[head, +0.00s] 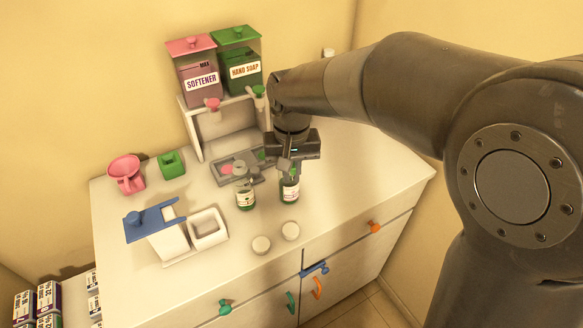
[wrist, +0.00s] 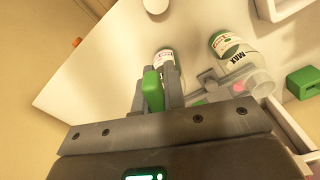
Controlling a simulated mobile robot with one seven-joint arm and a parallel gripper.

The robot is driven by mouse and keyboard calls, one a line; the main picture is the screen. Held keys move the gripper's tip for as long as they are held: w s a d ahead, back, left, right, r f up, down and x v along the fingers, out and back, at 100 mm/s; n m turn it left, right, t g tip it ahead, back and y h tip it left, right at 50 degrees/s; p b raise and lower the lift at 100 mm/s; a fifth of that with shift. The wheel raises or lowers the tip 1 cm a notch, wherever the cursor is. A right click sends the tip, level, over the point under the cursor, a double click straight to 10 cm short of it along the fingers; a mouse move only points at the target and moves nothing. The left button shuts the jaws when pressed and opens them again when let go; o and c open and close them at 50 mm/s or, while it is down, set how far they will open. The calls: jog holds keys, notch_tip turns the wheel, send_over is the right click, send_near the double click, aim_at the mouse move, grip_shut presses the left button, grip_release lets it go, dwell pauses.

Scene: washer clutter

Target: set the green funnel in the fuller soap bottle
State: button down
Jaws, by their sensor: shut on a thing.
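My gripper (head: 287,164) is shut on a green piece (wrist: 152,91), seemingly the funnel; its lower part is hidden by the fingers. In the wrist view the fingers (wrist: 162,88) reach toward the right-hand soap bottle (head: 289,190), which also shows beyond them (wrist: 165,58). In the head view my gripper is right above that bottle and hides its mouth. The other soap bottle (head: 245,199) stands upright to its left, apart from the gripper. It also shows in the wrist view (wrist: 228,44). I cannot tell whether the funnel touches the bottle, nor compare the fill levels surely.
A grey tray (head: 253,180) lies behind the bottles. Two white round pieces (head: 261,244) lie in front.

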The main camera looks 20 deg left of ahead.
jog(key=c, duration=1.4)
grip_release()
